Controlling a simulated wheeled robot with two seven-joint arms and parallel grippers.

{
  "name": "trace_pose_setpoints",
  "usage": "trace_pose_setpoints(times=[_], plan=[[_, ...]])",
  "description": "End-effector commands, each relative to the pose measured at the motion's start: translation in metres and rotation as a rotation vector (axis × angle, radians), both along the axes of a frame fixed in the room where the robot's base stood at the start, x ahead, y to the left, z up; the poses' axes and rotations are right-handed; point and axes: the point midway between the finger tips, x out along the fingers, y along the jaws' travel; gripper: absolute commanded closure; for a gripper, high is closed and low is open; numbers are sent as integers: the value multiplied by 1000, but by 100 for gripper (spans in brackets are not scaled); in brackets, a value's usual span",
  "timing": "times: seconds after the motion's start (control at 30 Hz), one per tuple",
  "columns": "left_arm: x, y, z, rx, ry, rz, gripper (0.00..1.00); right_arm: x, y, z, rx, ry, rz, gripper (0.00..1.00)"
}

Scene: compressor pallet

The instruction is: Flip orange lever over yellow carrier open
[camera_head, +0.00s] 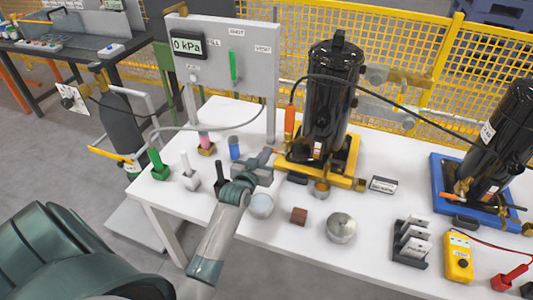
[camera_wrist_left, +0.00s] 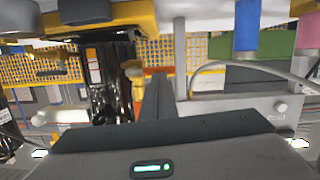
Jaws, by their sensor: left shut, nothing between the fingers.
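The yellow carrier (camera_head: 350,179) stands on the white table and bears a tall black compressor (camera_head: 328,105). An orange lever handle (camera_head: 290,121) stands nearly upright at the compressor's left side. A small orange piece also shows low at the carrier's left edge, close to the gripper tips. My left gripper (camera_head: 269,155) is shut and empty, just left of the carrier; I cannot tell whether it touches anything. In the left wrist view, its closed fingers (camera_wrist_left: 158,92) are in the middle, with the compressor (camera_wrist_left: 105,85) beside them and the carrier (camera_wrist_left: 30,20) at top left.
A grey panel (camera_head: 255,60) with a gauge stands behind left. Coloured tools stand at the table's left. A silver round part (camera_head: 341,228) and a brown block (camera_head: 299,216) lie in front. A blue carrier (camera_head: 441,168) with another compressor is at right. Hoses cross the area.

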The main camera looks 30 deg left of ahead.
Motion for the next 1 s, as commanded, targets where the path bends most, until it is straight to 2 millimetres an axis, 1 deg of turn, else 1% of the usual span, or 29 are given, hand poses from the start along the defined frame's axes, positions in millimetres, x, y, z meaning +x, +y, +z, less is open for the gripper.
trace_pose_setpoints(times=[0.4,0.87,1.0], plan=[[0,1,-3,-63,-15,0,100,-1,-6,1,-6,1,-1,69],[-1,2,-9,-161,-38,0,100,-1,-6,1,-6,1,-1,69],[-1,3,-12,-216,-51,-1,100,0,-6,1,-5,1,0,69]])
